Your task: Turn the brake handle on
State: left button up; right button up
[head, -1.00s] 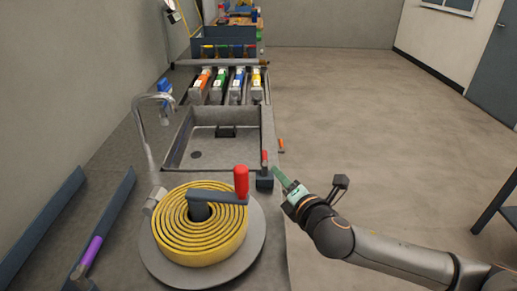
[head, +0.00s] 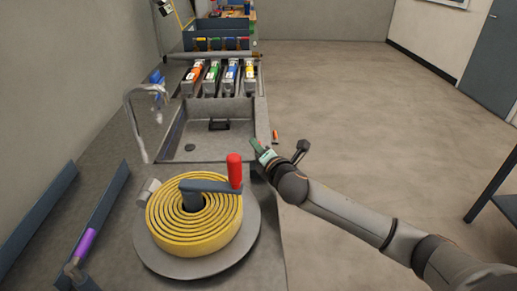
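My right gripper (head: 259,147) reaches in from the right with its green fingers over the right edge of the counter, beside the sink. Whether its fingers are open or shut is too small to tell. The small red-topped handle on a dark block, seen earlier at this edge and perhaps the brake handle, is now mostly hidden behind the gripper. Contact cannot be made out. The yellow coiled hose (head: 197,222) lies on a round grey reel, with a dark crank arm and an upright red crank grip (head: 235,171). My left gripper is not in view.
The sink (head: 184,130) with a curved tap (head: 132,110) lies behind the reel. A small orange-red handle (head: 275,135) sticks out at the counter's right side. Several coloured units stand beyond the sink. The floor right of the counter is open.

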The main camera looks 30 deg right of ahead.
jog(key=shift+w, duration=0.1)
jog(key=shift+c, duration=0.3)
grip_shut()
dwell(1.1)
